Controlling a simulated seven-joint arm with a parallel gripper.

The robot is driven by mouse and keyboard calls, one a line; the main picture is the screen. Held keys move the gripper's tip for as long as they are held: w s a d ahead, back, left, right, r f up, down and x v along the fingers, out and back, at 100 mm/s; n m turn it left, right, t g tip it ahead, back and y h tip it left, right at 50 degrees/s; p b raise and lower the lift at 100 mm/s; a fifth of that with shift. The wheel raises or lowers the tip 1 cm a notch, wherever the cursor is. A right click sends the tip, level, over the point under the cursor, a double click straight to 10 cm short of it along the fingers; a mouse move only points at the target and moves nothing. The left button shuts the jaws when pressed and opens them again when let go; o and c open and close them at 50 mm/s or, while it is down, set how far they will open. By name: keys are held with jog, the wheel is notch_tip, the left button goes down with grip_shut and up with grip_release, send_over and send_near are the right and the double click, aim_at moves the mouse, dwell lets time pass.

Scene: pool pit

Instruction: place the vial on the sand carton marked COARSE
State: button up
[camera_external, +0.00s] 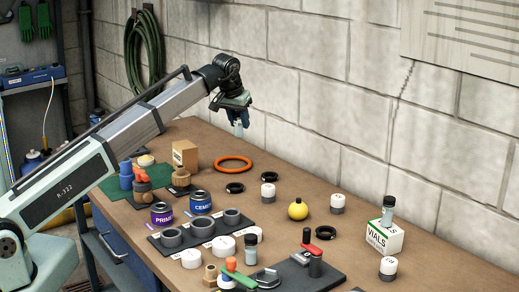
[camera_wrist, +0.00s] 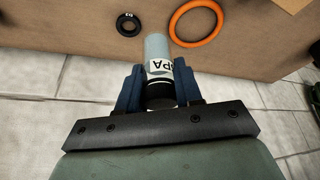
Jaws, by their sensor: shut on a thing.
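My gripper (camera_external: 236,112) is shut on a vial (camera_external: 238,131) and holds it in the air near the wall, above the back of the bench. In the wrist view my gripper (camera_wrist: 158,88) has its blue fingers on either side of the vial (camera_wrist: 156,47), which has a pale body, a dark cap and a white label with partly hidden letters. A small brown carton (camera_external: 185,155) stands on the bench, left of and below the gripper; no word COARSE is legible on it. A white and green carton marked VIALS (camera_external: 384,238) has another vial (camera_external: 388,210) standing on it.
Cans, grey rings on a dark tray (camera_external: 216,243), a yellow round thing (camera_external: 298,209) and another vial (camera_external: 251,248) crowd the front. The block wall (camera_external: 300,80) runs along the back.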

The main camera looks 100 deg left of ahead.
jog(key=s+a+r+n+g, duration=0.1)
jog(key=s+a+r, duration=0.1)
jog(key=s+a, duration=0.35)
jog(key=s+a+r+n, duration=0.1)
jog(key=s+a, duration=0.1)
jog(key=s, duration=0.7)
send_over(185, 144)
jog(key=shift+s+r, duration=0.15)
jog(key=shift+r, duration=0.25)
jog(key=shift+f, duration=4.95)
jog(key=o, duration=1)
jog(key=shift+f, duration=0.1)
jog(key=v, duration=1.2)
